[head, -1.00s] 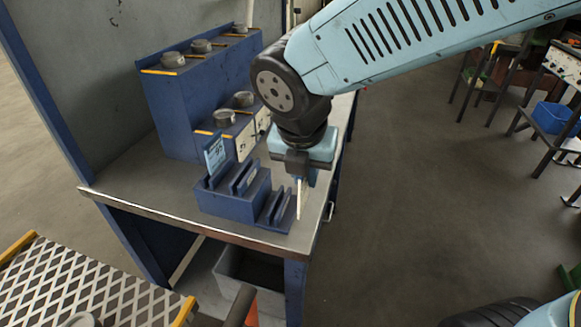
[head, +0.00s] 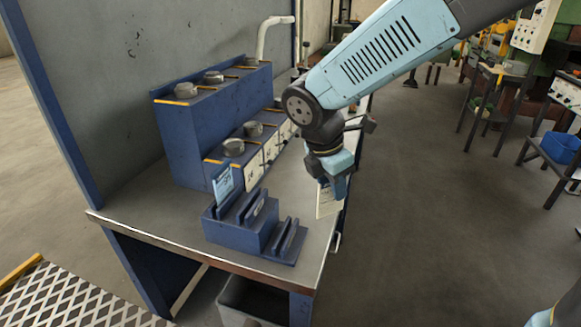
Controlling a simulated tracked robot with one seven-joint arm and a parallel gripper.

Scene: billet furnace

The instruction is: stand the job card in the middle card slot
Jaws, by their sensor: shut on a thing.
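My gripper (head: 331,186) is shut on a thin pale card (head: 325,206), the job card, which hangs below it. The card is partly covered by the gripper, and its face is turned partly to the camera. It is in the air to the right of the blue card rack (head: 228,236), apart from it. The rack is stepped, with upright dividers and a lower step on its right. A light-blue card (head: 223,186) stands at the rack's left end. The middle part of the rack shows no card, though the slot bottoms are hidden.
The rack stands near the front edge of the grey bench top (head: 150,219). Behind it is a blue tiered stand (head: 180,143) with several round grey pieces. Bare bench lies right of the rack. A grey bin (head: 250,301) is below the bench.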

